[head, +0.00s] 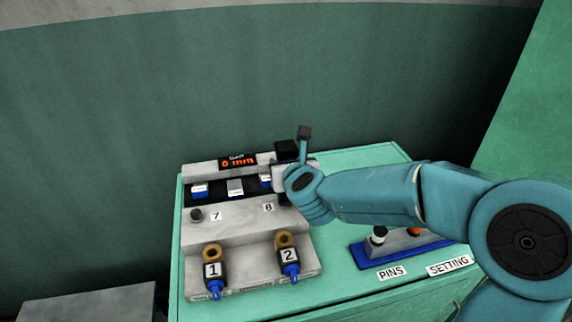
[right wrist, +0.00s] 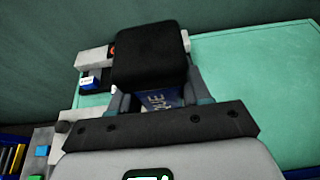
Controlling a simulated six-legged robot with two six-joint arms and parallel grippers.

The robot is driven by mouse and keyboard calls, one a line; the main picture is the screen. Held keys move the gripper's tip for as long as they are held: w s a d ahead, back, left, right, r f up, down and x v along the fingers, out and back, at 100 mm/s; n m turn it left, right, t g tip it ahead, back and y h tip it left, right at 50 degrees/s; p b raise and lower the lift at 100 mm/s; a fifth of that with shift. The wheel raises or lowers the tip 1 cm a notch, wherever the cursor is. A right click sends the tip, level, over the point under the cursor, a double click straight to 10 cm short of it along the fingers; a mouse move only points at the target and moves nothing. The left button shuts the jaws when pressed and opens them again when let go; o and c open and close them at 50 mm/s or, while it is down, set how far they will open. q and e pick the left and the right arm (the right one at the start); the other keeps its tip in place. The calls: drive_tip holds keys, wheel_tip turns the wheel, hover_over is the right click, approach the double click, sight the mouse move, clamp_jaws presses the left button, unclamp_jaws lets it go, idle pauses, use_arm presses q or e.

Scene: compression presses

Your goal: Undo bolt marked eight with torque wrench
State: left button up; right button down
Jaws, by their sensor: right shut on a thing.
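The grey press fixture (head: 243,232) stands on the green bench, with labels 7 (head: 216,216) and 8 (head: 268,208) on its face. A dark round bolt (head: 196,215) shows beside the 7. The bolt marked 8 is hidden behind my right gripper and arm. My right gripper (head: 280,178) is over the fixture's right end, above and right of the 8. In the right wrist view, its jaws (right wrist: 160,98) are shut on the torque wrench, whose blue lettered body (right wrist: 160,101) and large black block (right wrist: 150,55) show. I cannot tell whether the wrench touches the bolt. My left gripper is out of view.
A red-digit display (head: 238,162) and blue and white blocks (head: 199,190) sit at the fixture's back. Black-and-blue pieces marked 1 (head: 213,270) and 2 (head: 289,256) stand in front. A blue-edged pin tray (head: 362,257) is right, below my arm.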

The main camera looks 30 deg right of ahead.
sight(287, 144)
drive_tip(key=shift+b, duration=0.4)
idle(1.0)
drive_tip(key=shift+r+p, duration=2.35)
drive_tip(key=shift+r, duration=0.95)
drive_tip(key=shift+d+h, duration=0.2)
drive_tip(key=shift+h, duration=0.1)
